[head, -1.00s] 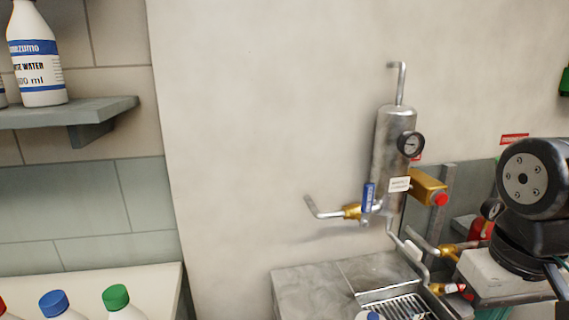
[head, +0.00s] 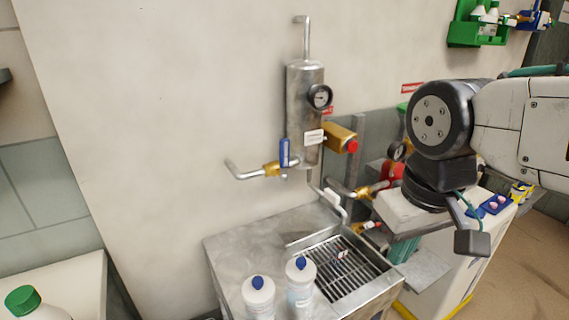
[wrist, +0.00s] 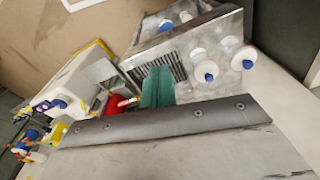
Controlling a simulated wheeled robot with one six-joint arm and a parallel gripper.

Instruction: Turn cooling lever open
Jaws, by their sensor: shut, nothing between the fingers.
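A blue lever handle (head: 284,152) stands upright on a brass valve (head: 272,169), crosswise to its short, roughly horizontal pipe, left of the steel cylinder (head: 305,105). Its lettering is too small to read, so I cannot confirm that it is the cooling lever. My gripper (head: 472,243) is at the right in the head view, partly hidden by my wrist. It is shut and empty, well to the right of the blue lever and touching nothing that I can see.
A steel sink with a grate (head: 345,268) lies below the cylinder, with two white bottles (head: 299,285) on its edge. Wall left of the lever is bare.

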